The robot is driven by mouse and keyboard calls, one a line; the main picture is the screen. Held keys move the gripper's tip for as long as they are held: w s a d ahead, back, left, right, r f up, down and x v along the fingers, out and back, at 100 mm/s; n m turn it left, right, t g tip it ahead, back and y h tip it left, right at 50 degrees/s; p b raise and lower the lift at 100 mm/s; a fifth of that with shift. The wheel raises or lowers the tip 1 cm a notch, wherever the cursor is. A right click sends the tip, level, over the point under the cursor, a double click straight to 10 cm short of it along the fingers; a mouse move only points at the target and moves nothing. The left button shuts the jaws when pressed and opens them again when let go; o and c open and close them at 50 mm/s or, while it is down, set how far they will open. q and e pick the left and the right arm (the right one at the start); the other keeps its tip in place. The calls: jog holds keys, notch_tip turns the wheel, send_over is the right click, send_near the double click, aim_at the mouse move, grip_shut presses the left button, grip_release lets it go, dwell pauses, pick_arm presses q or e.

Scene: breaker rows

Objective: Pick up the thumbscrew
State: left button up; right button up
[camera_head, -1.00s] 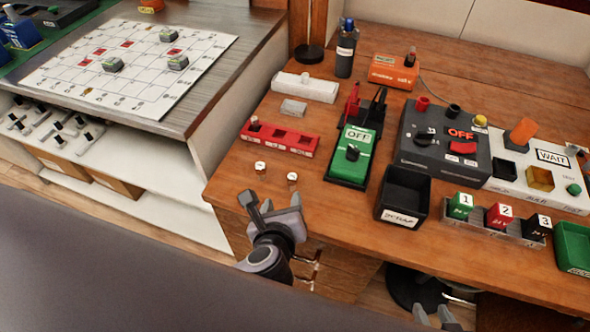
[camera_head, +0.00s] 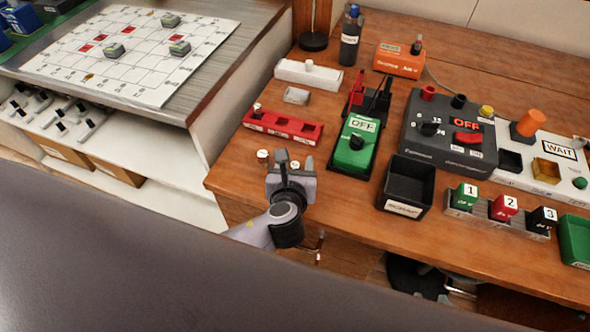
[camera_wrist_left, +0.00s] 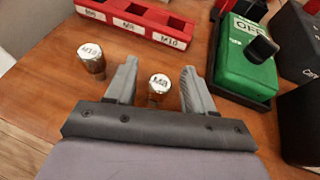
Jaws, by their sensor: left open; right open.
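Two small metal thumbscrews with white marked tops stand upright on the wooden bench. The left one (camera_head: 263,157) shows in the left wrist view (camera_wrist_left: 92,58), outside my left finger, with a top that looks like M10. The other thumbscrew (camera_wrist_left: 159,84) stands between the two open fingers of my left gripper (camera_wrist_left: 160,90), apart from both; its marking is hard to read. In the head view my left gripper (camera_head: 290,168) is at the bench's front edge and partly hides this thumbscrew. My right gripper is not clearly seen.
A red slotted tray (camera_head: 283,125) lies behind the thumbscrews, with a peg in its left slot. A green OFF switch box (camera_head: 354,150) and a black scrap bin (camera_head: 408,185) stand to the right. Bare bench lies left of the thumbscrews.

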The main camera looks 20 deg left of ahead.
pick_arm(q)
grip_shut()
jog(key=shift+r, duration=0.15)
